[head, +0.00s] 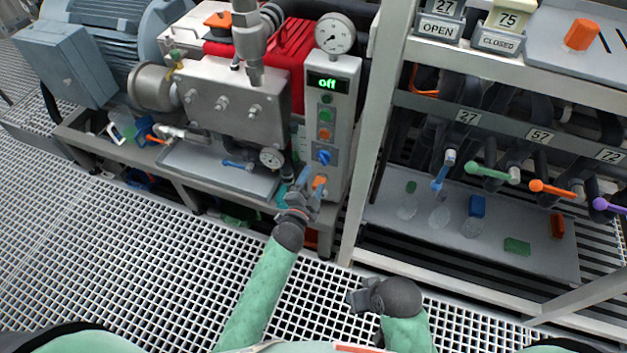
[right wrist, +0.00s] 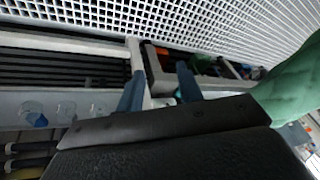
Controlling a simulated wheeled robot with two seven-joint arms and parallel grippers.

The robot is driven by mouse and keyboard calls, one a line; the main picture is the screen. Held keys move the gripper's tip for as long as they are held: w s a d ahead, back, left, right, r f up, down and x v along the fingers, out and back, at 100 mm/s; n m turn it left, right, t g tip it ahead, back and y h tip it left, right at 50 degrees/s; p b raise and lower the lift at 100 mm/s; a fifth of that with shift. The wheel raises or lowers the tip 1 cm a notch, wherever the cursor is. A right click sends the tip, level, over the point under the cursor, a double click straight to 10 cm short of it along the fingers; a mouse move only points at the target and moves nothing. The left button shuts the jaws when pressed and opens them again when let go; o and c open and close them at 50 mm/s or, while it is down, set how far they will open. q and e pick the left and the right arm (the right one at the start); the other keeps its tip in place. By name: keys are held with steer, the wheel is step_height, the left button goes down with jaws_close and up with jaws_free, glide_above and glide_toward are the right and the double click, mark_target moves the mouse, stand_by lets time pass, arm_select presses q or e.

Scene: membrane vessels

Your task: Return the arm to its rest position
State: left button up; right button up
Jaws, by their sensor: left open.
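My left arm (head: 262,285), in a green sleeve, reaches up and forward in the head view. Its gripper (head: 310,184) is open in front of the lower part of the grey control panel (head: 342,110). An orange part shows by its fingertips; I cannot tell whether they touch it. My right arm (head: 408,330) is folded low, with its dark gripper (head: 358,301) over the grating. In the right wrist view the two blue fingers of this gripper (right wrist: 160,88) stand apart, with no held object visible between them.
The panel display reads "off", with a blue knob (head: 323,157) below. A pump unit (head: 225,100) stands left of it. On the right, a white rack (head: 375,130) holds coloured valve handles above a grey shelf (head: 400,225) with small items. Open floor grating (head: 120,260) lies at left.

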steer(key=shift+s+a, duration=0.15)
arm_select(q)
steer(key=s+a+f+n+g+y, duration=0.35)
steer(key=a+n+g+y, duration=0.3)
steer(key=n, duration=0.25)
steer(key=s+a+r+n+g+h+p, duration=0.1)
steer(key=s+g, duration=0.3)
steer(key=s, duration=1)
steer(key=s+a+r+n+g+h+p, duration=0.1)
steer(key=s+a+r+n+g, duration=0.2)
steer(key=s, duration=1.2)
steer(key=shift+s+a+r+g+h, duration=0.25)
steer(key=shift+a+g+h, duration=0.1)
steer(key=shift+a+g, duration=0.3)
arm_select(e)
steer(key=shift+g+h, duration=0.5)
steer(key=shift+s+d+r, duration=0.2)
steer(key=shift+d+r, duration=0.4)
steer(key=shift+r, duration=0.05)
steer(key=shift+s+d+r, duration=0.25)
steer(key=shift+d+r, duration=0.3)
steer(key=shift+r, duration=0.1)
steer(key=shift+s+d+r, duration=0.2)
steer(key=shift+d+r, duration=0.4)
steer(key=shift+r, duration=0.05)
arm_select(q)
steer(key=shift+d+f+p, duration=0.1)
steer(key=shift+d+p, duration=0.05)
steer(key=shift+p, duration=0.15)
